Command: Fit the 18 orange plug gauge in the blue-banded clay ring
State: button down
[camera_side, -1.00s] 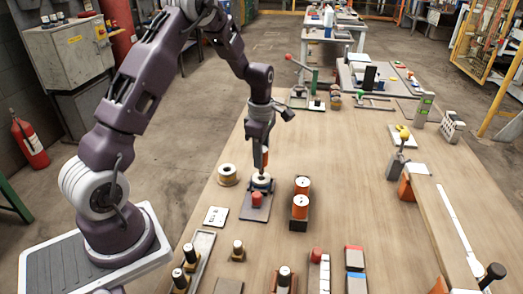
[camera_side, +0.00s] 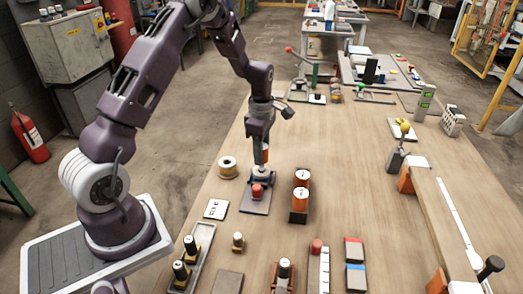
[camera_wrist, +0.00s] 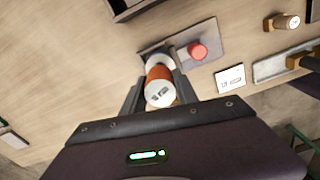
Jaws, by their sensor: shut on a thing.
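My gripper (camera_wrist: 160,92) is shut on an orange plug gauge (camera_wrist: 159,73) with a white, marked end; its number is not readable. In the side view my gripper (camera_side: 262,158) points down over the dark plate, with a bit of orange (camera_side: 265,155) between its fingers. The clay ring (camera_side: 262,172) is directly below, with dark blue showing at its side. It also shows as a pale rim (camera_wrist: 163,59) in the wrist view, mostly hidden behind the plug. The plug's lower end is hidden, so I cannot tell whether it is inside the bore.
The dark plate (camera_side: 254,207) carries a red knob (camera_side: 257,191) close in front of the ring. A rack with two orange, white-topped cylinders (camera_side: 301,196) stands to the right. A tan spool-like ring (camera_side: 228,167) and a white card (camera_side: 215,209) lie left.

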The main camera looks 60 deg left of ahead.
jog(key=shift+f, duration=1.65)
dwell(0.4)
jog(key=c, duration=0.9)
grip_release()
jog(key=shift+o, duration=0.2)
notch_tip(320, 180, up, 7)
jog(key=shift+r, duration=0.1)
